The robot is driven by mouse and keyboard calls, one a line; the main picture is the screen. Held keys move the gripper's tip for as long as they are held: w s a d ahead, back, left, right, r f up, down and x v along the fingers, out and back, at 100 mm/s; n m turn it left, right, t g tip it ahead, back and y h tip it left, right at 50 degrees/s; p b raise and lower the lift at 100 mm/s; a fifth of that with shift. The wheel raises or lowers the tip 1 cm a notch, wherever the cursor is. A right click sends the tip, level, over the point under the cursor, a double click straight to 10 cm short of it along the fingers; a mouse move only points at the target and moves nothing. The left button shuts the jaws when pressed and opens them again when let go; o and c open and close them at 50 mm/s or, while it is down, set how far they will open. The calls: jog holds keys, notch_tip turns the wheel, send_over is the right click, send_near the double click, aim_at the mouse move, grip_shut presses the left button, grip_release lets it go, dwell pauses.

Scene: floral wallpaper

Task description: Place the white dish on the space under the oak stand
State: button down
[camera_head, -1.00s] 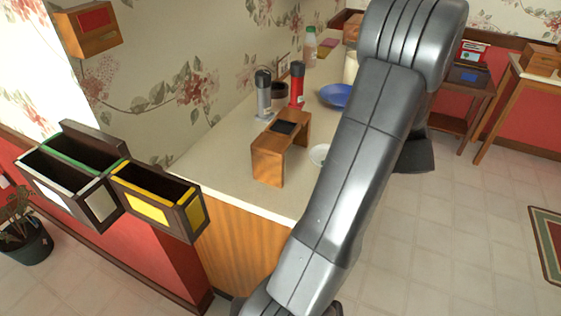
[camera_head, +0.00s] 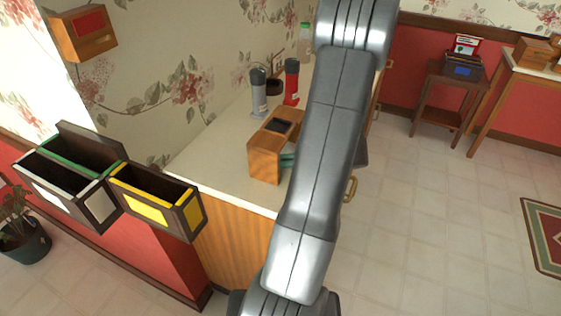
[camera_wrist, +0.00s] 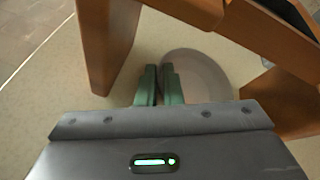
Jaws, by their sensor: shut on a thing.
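The oak stand (camera_head: 264,157) is on the counter, with a dark pad on its top. In the wrist view its left leg (camera_wrist: 105,45), right leg (camera_wrist: 285,100) and top (camera_wrist: 270,38) frame the white dish (camera_wrist: 205,80). The dish lies in the gap between the legs, partly beneath the top. My gripper (camera_wrist: 160,80), with green fingers, is shut on the dish's near-left rim. In the head view a green finger (camera_head: 288,159) shows at the stand's open side, and my arm hides the dish. I cannot tell whether the dish touches the counter.
A grey bottle (camera_head: 258,92) and a red bottle (camera_head: 291,82) stand behind the oak stand near the wall. Wall bins (camera_head: 155,200) hang left of the counter (camera_head: 215,160). The counter's front left is clear.

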jog(key=shift+f, duration=0.1)
jog(key=c, duration=2)
grip_release()
jog(key=shift+f, duration=0.1)
jog(key=o, duration=0.4)
jog(key=b+v, duration=0.1)
jog(key=v, duration=1.1)
jog(key=shift+r, duration=0.2)
